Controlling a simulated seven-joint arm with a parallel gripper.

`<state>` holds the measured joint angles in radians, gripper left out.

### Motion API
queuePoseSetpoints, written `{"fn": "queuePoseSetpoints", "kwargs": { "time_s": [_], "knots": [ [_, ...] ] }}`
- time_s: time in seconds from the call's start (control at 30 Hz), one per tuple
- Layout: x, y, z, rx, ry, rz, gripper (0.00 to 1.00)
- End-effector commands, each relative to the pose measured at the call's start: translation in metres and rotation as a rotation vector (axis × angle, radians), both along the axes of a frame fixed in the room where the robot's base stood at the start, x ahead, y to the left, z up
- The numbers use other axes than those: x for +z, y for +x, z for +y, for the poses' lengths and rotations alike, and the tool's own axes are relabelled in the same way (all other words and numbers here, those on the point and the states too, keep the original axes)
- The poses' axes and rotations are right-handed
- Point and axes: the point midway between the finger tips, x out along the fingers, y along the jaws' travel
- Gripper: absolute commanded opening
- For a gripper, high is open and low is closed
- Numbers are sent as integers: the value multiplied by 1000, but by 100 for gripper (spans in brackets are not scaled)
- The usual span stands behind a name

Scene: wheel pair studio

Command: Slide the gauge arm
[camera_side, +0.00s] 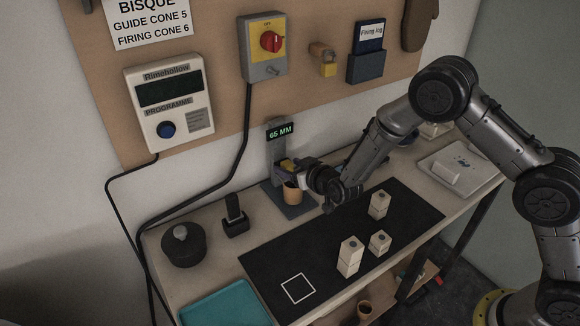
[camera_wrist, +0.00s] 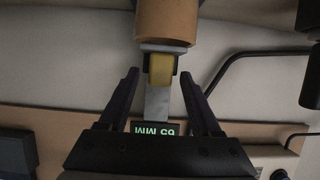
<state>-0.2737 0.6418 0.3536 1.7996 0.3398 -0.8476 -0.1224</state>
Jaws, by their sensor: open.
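The gauge stands at the back of the bench, with a grey column (camera_side: 276,152) and a green display (camera_side: 279,132) reading 65 MM. Its sliding arm has a yellow block (camera_side: 287,164), which also shows in the wrist view (camera_wrist: 161,70). An orange-tan cup (camera_side: 292,192) is on the gauge's base just below the arm; it fills the top of the wrist view (camera_wrist: 165,22). My gripper (camera_side: 297,171) is at the gauge arm. In the wrist view my gripper (camera_wrist: 159,76) is open, its fingers on either side of the yellow block with gaps showing. Contact is hidden in the side view.
Several pale blocks (camera_side: 350,256) stand on the black mat (camera_side: 300,258), which has a white square outline. A teal tray (camera_side: 226,303), a dark lidded pot (camera_side: 184,245) and a small black holder (camera_side: 235,222) are at the left. A pale tray (camera_side: 470,188) is at the right.

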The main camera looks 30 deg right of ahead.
Motion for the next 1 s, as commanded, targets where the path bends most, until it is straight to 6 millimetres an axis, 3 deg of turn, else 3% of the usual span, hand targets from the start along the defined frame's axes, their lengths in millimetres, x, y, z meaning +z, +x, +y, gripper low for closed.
{"fn": "queuePoseSetpoints", "kwargs": {
  "time_s": [0.3, 0.67, 1.0],
  "knots": [
    [-1, 3, 0, 0, 0, 0, 65],
    [-1, 2, 0, 0, 0, 0, 2],
    [-1, 2, 0, 0, 0, 0, 0]
  ]
}}
